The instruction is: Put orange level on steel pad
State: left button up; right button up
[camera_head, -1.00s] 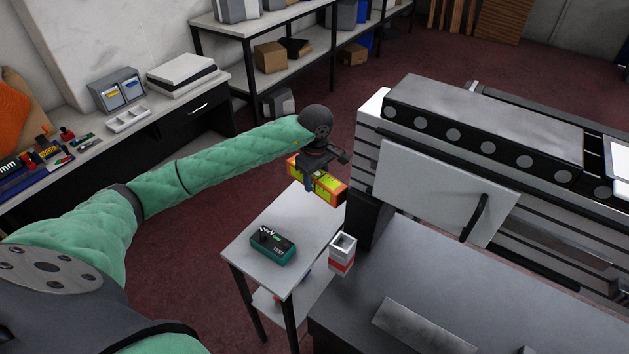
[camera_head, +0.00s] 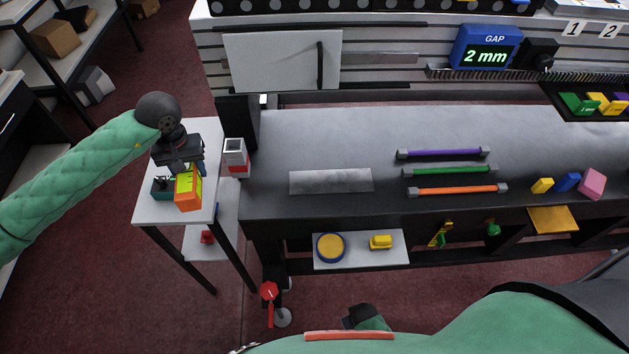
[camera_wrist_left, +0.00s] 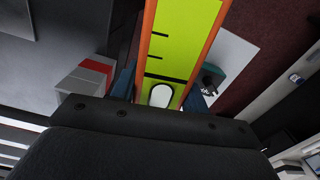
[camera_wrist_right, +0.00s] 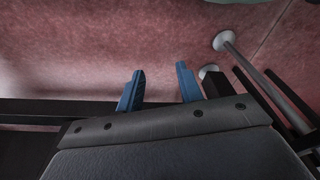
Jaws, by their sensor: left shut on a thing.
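The orange level (camera_head: 188,190), orange with a yellow-green face, is gripped by my left gripper (camera_head: 186,168).
A teal tester (camera_head: 162,187) sits on the side table (camera_head: 150,211), partly behind the level. A red-and-white container (camera_head: 236,158) stands between side table and pad. Purple, green and orange bars (camera_head: 458,189) lie right of the pad. Bench space behind the pad is clear.

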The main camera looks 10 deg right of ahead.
aim_at(332, 181)
jog(key=k+z, duration=0.25)
jog(key=k+l+z, duration=0.1)
jog(key=k+z, duration=0.2)
jog(key=z, duration=1.6)
jog(key=k+j+z, duration=0.2)
jog(key=k+j, duration=0.35)
jog(key=j, duration=0.2)
jog(key=k+j+z, duration=0.15)
jog(key=k+j, duration=0.5)
